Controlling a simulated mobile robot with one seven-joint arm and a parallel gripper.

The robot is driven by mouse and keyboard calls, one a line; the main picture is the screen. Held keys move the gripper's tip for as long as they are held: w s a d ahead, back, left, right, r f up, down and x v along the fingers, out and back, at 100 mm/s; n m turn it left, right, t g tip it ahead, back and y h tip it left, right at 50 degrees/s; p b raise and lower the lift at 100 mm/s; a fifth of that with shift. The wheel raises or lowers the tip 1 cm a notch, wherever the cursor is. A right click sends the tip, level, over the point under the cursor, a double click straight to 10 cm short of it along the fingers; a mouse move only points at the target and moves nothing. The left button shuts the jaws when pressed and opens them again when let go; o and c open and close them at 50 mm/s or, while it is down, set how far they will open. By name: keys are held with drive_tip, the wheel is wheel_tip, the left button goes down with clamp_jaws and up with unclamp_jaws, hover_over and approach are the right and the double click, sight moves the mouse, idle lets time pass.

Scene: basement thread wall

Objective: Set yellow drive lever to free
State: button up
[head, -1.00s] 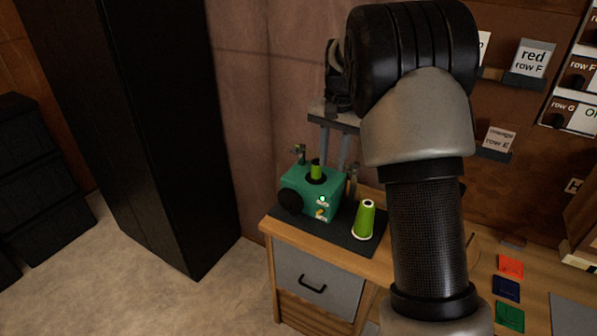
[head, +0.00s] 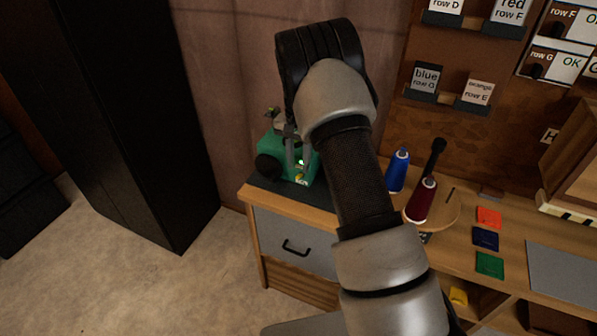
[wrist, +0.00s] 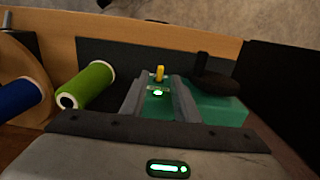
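The green winding machine (head: 274,146) stands on a dark mat at the left end of the bench, with a black round knob at its left. Its small yellow lever (wrist: 160,73) shows in the wrist view between my finger tips, near a lit indicator; I cannot tell whether it touches a finger. The lever is small and partly hidden in the head view (head: 301,178). My gripper (head: 298,158) is open over the machine's front, its two fingers apart, also in the wrist view (wrist: 161,83). The lever's setting cannot be read.
A green thread cone (wrist: 88,85) lies close to the left of my fingers in the wrist view; my arm hides it in the head view. Blue (head: 397,170) and dark red (head: 421,200) cones stand farther right. A tall black cabinet (head: 125,120) stands at left.

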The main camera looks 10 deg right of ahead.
sight(299, 176)
drive_tip(key=shift+f, duration=2)
clamp_jaws()
